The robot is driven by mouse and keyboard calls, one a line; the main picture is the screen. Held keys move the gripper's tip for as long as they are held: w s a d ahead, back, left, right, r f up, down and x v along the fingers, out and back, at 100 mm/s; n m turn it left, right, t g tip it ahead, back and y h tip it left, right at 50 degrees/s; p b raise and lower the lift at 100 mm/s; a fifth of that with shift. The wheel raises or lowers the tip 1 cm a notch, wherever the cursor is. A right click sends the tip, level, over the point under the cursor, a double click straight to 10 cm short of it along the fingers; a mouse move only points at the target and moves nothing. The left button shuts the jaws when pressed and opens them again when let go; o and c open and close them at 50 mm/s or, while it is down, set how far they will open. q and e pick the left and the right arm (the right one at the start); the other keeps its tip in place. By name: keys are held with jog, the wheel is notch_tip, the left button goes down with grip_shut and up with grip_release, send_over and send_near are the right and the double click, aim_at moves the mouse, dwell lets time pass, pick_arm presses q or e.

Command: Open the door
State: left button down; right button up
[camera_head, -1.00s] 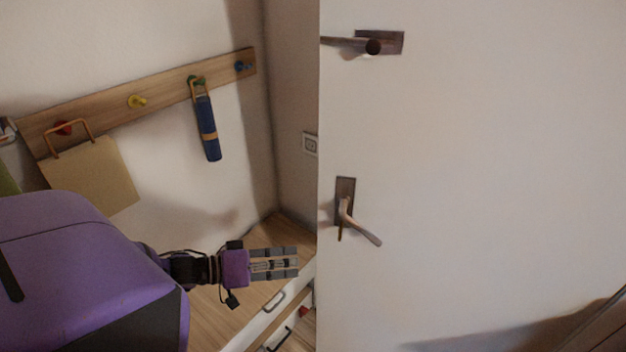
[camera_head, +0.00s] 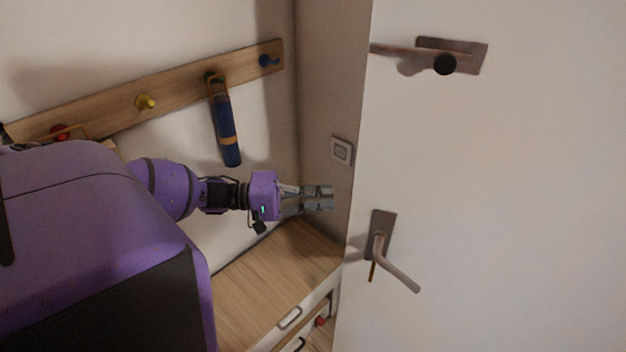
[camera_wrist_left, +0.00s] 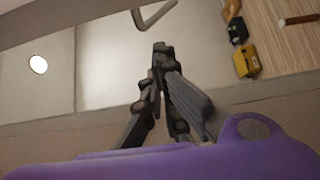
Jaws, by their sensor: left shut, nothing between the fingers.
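The white door (camera_head: 510,200) fills the right half of the head view. Its lower lever handle (camera_head: 398,272) sits on a dark plate near the door's left edge and slants down to the right. An upper bar handle (camera_head: 425,55) is mounted higher on the door. My left gripper (camera_head: 332,197) is shut and empty, left of the door edge and a little above and left of the lower handle, apart from it. The left wrist view shows the shut fingers (camera_wrist_left: 160,50), with a bent metal bar above their tips. My right gripper is in neither view.
A wooden hook rail (camera_head: 180,95) with a hanging blue item (camera_head: 228,130) is on the wall behind my arm. A wooden-topped drawer unit (camera_head: 275,285) stands below my gripper. A wall switch (camera_head: 341,150) is left of the door.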

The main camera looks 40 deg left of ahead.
pick_arm(q)
jog(key=d, duration=0.2)
jog(key=d+p, duration=0.2)
jog(key=d, duration=0.1)
jog(key=shift+w+d, duration=0.3)
jog(key=shift+d, duration=0.05)
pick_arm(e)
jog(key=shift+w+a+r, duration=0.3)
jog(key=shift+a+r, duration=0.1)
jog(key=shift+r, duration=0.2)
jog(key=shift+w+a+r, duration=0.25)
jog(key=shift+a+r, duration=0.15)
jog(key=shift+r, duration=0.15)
pick_arm(q)
jog(key=shift+f, duration=0.1)
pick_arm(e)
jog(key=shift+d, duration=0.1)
